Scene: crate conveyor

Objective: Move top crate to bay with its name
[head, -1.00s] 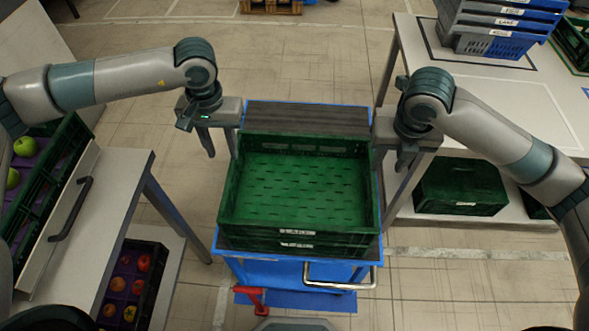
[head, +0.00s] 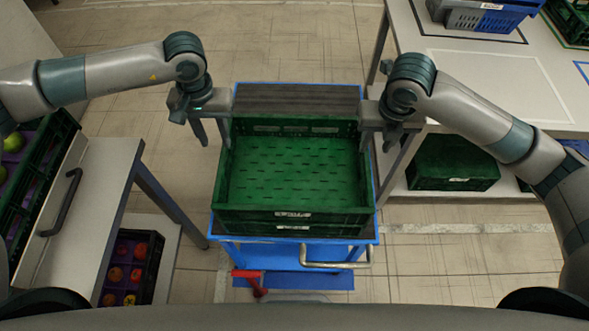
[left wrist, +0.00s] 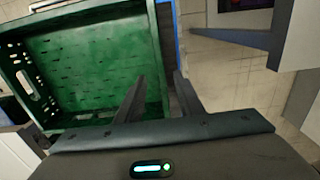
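The top crate (head: 232,200) is green, open and empty, stacked on another green crate (head: 292,229) on a blue cart. Its front label is too small to read. My left gripper (head: 212,132) is at the crate's left wall, open. In the left wrist view, its fingers (left wrist: 160,100) are apart, one on the inner side and one on the outer side of the crate wall (left wrist: 152,45). My right gripper (head: 378,138) is at the right wall, its fingers apart. Marked bays lie on the right table (head: 460,40), with a white-outlined one (head: 505,85) empty.
Blue and grey crates (head: 485,18) stand in a black-outlined bay, and a green crate (head: 574,20) beyond. Another green crate (head: 452,165) sits on the shelf below. A left bench (head: 105,185) holds fruit crates nearby. The cart has a metal handle (head: 335,262). Floor behind the cart is clear.

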